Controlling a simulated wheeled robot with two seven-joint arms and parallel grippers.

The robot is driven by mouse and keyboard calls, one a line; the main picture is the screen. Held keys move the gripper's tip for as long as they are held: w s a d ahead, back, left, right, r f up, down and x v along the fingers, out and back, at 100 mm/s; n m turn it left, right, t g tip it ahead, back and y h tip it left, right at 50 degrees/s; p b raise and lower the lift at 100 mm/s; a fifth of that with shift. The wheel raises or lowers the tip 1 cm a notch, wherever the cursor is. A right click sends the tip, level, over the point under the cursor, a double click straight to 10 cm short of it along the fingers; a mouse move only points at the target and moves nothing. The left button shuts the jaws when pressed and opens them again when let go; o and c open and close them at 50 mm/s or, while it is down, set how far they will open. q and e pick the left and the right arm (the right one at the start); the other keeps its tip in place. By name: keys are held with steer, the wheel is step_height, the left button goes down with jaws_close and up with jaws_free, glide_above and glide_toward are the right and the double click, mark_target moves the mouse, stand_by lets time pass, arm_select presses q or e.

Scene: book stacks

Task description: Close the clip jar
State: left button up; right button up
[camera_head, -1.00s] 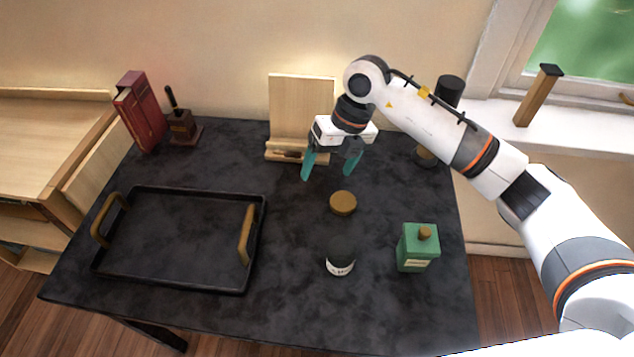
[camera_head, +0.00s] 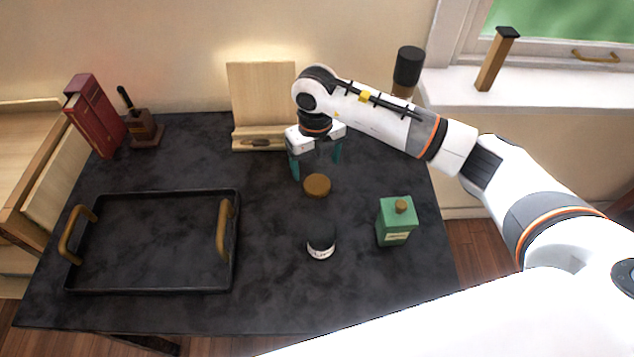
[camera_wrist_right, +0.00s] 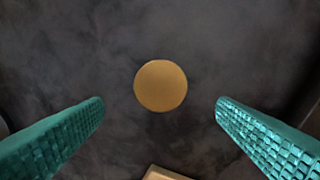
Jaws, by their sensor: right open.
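A round golden-brown lid (camera_head: 317,185) lies flat on the dark table. It also shows in the right wrist view (camera_wrist_right: 160,86), between and beyond the fingertips. A small dark jar (camera_head: 320,246) with a white label stands in front of the lid, apart from it; I cannot clearly make out its opening. My right gripper (camera_head: 316,170) points down, just behind and above the lid. Its teal fingers (camera_wrist_right: 160,106) are open, with nothing between them. My left gripper is not in view.
A black tray (camera_head: 150,291) with brass handles fills the left side. A wooden stand (camera_head: 262,95), a dark brown holder (camera_head: 146,131) and red books (camera_head: 96,115) stand along the back. Table around the jar is clear.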

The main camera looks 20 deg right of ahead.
mark_target(317, 183)
steer(key=shift+f, duration=0.25)
steer(key=shift+s+f+p, duration=0.2)
steer(key=shift+f+p, duration=0.1)
steer(key=shift+f, duration=2.3)
steer(key=c, duration=1)
